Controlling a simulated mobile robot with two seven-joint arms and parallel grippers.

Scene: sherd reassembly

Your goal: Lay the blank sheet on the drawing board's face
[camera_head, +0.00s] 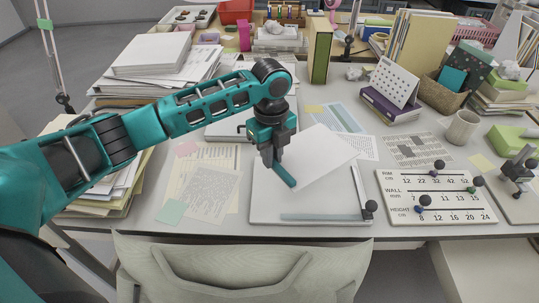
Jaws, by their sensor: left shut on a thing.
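The blank white sheet (318,153) is at the centre, tilted in the picture, its lower left part at my left gripper (281,172). The gripper is shut on the sheet; its fingers hide the pinched edge. The sheet overlaps the upper part of the drawing board (268,207) in the view; I cannot tell whether it touches the board. The board is pale and lies near the table's front edge. A grey-blue strip (325,217) runs along its lower edge, and a bar with a dark knob (370,207) stands at its right side. My right gripper is not in view.
Printed papers (205,180) lie left of the board. A measuring panel with sliders (436,197) lies to the right, with a mug (462,127) behind it. Paper stacks (152,53) stand at the back left. A chair back (240,265) is in front of the table.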

